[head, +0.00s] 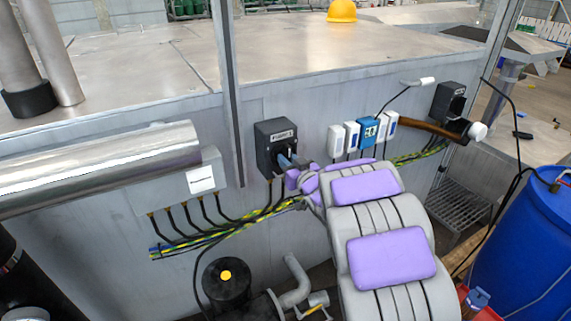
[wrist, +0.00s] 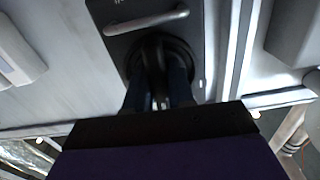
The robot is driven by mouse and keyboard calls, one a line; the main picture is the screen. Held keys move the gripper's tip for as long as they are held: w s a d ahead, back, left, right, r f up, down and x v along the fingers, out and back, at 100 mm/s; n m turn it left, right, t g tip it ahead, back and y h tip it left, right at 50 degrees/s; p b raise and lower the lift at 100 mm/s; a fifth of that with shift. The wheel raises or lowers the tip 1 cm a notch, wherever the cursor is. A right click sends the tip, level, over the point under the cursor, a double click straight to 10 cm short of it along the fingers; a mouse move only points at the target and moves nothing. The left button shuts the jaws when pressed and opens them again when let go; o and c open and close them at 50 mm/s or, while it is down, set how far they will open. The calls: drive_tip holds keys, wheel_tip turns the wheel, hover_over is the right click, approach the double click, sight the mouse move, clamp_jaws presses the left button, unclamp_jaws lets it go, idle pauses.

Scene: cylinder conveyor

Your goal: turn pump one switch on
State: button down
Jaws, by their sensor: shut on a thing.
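The pump one switch is a dark box (head: 275,135) with a light label on the grey metal wall, left of centre in the head view. In the wrist view its dark faceplate (wrist: 120,45) has a metal bar and a round black knob (wrist: 158,50). My gripper (head: 287,163) reaches the front of the box from the right. In the wrist view my gripper's fingers (wrist: 160,88) are shut on the black knob, one on each side. The knob's exact angle is hard to tell because the fingers partly hide it.
A second dark switch box (head: 449,101) is at the right. White and blue boxes (head: 368,133) sit between the two. Striped cables (head: 215,236) run below. A shiny pipe (head: 110,160) is at the left, a blue barrel (head: 520,235) at the right, and a yellow helmet (head: 342,11) lies on top.

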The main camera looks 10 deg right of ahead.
drive_tip(key=shift+r+n, duration=0.3)
drive_tip(key=c, duration=1.1)
unclamp_jaws()
drive_tip(key=shift+o, duration=0.2)
drive_tip(key=shift+f, duration=0.15)
drive_tip(key=b+v, duration=1)
drive_tip(key=v, duration=0.7)
drive_tip(key=shift+s+d, duration=0.1)
